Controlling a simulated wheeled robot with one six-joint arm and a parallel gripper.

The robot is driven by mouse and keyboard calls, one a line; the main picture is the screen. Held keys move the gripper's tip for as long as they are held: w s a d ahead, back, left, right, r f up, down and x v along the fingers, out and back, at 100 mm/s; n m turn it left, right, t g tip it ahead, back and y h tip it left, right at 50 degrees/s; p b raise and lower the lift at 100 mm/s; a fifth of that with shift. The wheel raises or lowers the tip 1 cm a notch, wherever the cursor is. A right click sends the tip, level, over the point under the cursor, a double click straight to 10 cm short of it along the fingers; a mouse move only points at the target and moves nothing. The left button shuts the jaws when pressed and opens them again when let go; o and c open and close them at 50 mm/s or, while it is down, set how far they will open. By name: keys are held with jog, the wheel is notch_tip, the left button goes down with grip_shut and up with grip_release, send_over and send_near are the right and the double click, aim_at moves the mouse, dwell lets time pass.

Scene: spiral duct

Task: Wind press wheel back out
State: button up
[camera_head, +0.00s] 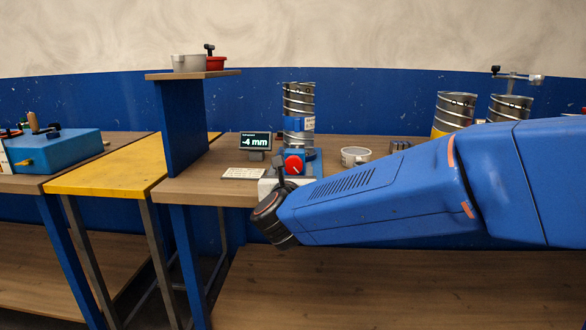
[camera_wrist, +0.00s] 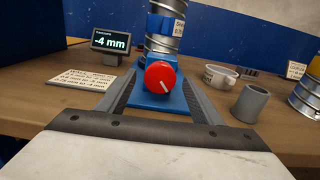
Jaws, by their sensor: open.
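The red press wheel (camera_head: 294,165) faces the front of a blue press base on the bench; in the wrist view the wheel (camera_wrist: 160,77) shows a white pointer line slanting to lower right. Whether a finger touches the wheel cannot be told. In the head view my arm hides part of the base.
A printed card (camera_wrist: 80,78) lies left of the press. A pale cup (camera_wrist: 219,76) and a grey cylinder (camera_wrist: 252,103) stand to its right. More spiral ducts (camera_head: 455,109) stand farther right. A raised shelf (camera_head: 192,75) with pots rises at left.

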jog(key=shift+w, duration=0.85)
jog(key=c, duration=1.1)
jog(key=shift+o, duration=0.2)
